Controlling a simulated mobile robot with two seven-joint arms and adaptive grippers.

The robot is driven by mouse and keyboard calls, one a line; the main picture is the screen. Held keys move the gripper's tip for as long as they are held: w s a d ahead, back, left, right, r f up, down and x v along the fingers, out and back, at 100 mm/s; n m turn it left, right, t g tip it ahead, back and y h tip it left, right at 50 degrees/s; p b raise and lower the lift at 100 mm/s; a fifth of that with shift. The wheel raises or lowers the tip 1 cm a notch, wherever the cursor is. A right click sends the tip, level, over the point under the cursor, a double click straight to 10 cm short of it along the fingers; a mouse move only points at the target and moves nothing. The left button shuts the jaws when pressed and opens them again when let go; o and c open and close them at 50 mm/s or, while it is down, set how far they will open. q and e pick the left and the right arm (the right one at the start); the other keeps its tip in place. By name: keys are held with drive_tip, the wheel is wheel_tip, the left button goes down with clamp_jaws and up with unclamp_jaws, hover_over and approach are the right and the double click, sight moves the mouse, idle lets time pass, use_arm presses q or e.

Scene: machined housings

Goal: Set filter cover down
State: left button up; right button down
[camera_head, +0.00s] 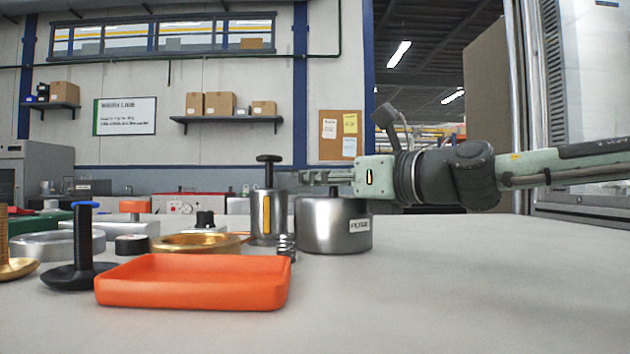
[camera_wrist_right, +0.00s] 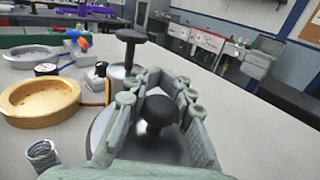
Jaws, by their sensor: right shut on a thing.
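The filter cover (camera_wrist_right: 165,150) shows in the right wrist view as a round silver top with a black knob (camera_wrist_right: 160,108). My right gripper (camera_head: 325,177) is shut on this knob, its fingers on both sides of it. In the head view, the silver cylinder with a label (camera_head: 335,228) is directly below the gripper and appears to rest on the table. I see no gap between its top and its body, so I cannot tell whether cover and cylinder are separate. My left gripper is not in view.
A tall silver cylinder with a black T-handle (camera_head: 268,215) and a small spring (camera_head: 287,247) stand close left. An orange tray (camera_head: 195,283), a gold ring (camera_head: 197,243) and a black-based post (camera_head: 82,250) lie farther left. The table (camera_head: 480,285) is clear at right and front.

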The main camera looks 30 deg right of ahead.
sight(333, 210)
drive_tip(key=shift+f, duration=0.1)
drive_tip(key=c, duration=1.3)
unclamp_jaws()
drive_tip(key=shift+d+f+b+v, duration=0.1)
drive_tip(key=shift+d+v, duration=0.05)
drive_tip(key=shift+v, duration=1.15)
drive_tip(key=shift+d+f+b+v, duration=0.1)
drive_tip(key=shift+d+b+v, duration=0.05)
drive_tip(key=shift+v, duration=1.2)
drive_tip(key=shift+d+f+b+v, duration=0.1)
drive_tip(key=shift+d+v, duration=0.05)
drive_tip(key=shift+v, duration=1.15)
